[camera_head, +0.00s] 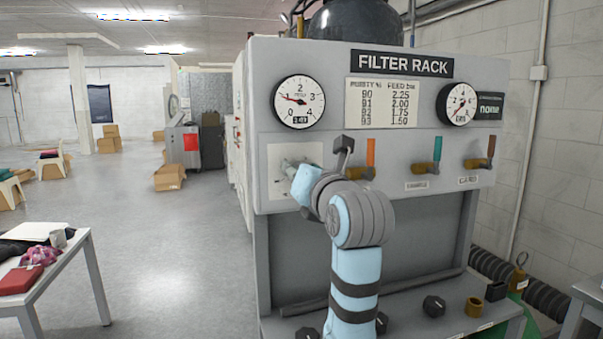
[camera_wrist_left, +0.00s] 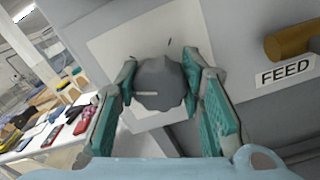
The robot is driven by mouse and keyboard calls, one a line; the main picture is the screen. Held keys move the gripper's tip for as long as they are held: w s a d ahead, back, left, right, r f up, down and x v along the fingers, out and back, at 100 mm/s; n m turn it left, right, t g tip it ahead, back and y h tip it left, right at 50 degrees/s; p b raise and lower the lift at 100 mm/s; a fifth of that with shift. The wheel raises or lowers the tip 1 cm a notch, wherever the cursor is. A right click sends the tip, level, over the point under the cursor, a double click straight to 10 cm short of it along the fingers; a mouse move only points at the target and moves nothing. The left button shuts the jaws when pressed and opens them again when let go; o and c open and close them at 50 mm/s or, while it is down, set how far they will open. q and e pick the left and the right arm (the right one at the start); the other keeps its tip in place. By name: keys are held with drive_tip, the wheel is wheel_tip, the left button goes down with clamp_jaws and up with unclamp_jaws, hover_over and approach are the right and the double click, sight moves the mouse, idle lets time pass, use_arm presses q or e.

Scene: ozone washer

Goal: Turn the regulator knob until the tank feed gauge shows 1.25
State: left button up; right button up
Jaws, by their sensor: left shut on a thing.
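The dark grey, lobed regulator knob (camera_wrist_left: 160,84) sits on a pale square plate on the panel. In the left wrist view the green-padded fingers of my left gripper (camera_wrist_left: 163,92) are shut on it, one on each side. In the head view my arm and gripper (camera_head: 293,170) reach the plate and mostly hide the knob. A round gauge (camera_head: 299,102) with a red needle is above the plate; its small readout looks like 1.49, and I cannot make out its name. A second gauge (camera_head: 459,104) is at the upper right. My right gripper is not in view.
The filter rack (camera_head: 405,64) carries a purity and feed chart (camera_head: 384,102). Several valves with coloured levers (camera_head: 437,150) are right of my arm, one close to it. Black knobs (camera_head: 433,305) lie on the shelf below. Open floor is at the left, beyond a white table (camera_head: 70,265).

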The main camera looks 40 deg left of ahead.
use_arm(q)
drive_tip(key=o, duration=1.2)
drive_tip(key=shift+w, duration=0.1)
drive_tip(key=v, duration=0.7)
drive_tip(key=shift+d, duration=0.1)
